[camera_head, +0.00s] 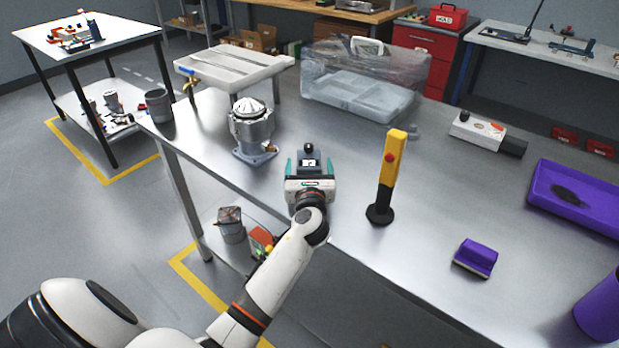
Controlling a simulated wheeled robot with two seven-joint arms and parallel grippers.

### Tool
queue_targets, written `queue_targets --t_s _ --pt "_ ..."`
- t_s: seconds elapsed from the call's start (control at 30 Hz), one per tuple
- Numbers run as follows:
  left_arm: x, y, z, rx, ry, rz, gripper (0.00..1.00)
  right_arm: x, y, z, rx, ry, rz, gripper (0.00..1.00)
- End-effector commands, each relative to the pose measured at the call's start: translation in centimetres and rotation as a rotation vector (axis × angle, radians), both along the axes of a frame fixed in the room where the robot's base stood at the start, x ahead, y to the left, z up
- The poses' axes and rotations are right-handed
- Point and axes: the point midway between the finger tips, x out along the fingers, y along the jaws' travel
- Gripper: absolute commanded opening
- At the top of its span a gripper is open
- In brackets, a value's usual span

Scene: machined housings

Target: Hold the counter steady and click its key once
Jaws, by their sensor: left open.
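The counter (314,164) is a small dark device with a white display window and a round black knob, perhaps its key, at its far end. It sits on the metal table near the front edge. My left gripper (309,168) reaches in from the front, its teal fingers open, one on each side of the counter. I cannot tell whether the fingers touch it. The gripper body hides the counter's near end. My right gripper is not in view.
A yellow post with a red button (392,165) stands right of the gripper. A machined housing (251,132) stands behind left. A clear covered bin (350,95), a purple tray (545,192) and a purple block (476,257) are also on the table.

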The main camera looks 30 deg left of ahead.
Motion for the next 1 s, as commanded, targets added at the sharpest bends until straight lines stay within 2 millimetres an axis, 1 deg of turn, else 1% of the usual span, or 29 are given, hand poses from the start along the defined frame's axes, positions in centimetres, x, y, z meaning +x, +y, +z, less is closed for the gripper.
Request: queue_targets --t_s 0.2,0.37,0.4,0.67,0.7,0.73,1.0 --pt "0.64 0.5 0.0 -0.001 0.0 0.0 0.82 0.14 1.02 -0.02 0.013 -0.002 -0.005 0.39" --pt "0.63 0.48 0.0 -0.001 0.0 0.0 0.82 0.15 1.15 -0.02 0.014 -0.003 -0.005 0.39" --pt "0.62 0.47 -0.01 -0.001 0.0 0.0 0.8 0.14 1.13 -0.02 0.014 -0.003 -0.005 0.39" --pt "0.61 0.45 -0.02 -0.001 0.0 0.0 0.38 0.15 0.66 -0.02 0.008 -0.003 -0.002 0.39" --pt "0.6 0.45 -0.02 -0.001 0.0 0.0 0.31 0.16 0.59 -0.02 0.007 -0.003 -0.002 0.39" --pt "0.6 0.45 -0.02 -0.001 0.0 0.0 0.27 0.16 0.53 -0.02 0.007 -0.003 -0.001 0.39" --pt "0.6 0.43 -0.04 -0.001 0.0 0.0 0.27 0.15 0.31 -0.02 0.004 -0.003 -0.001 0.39"
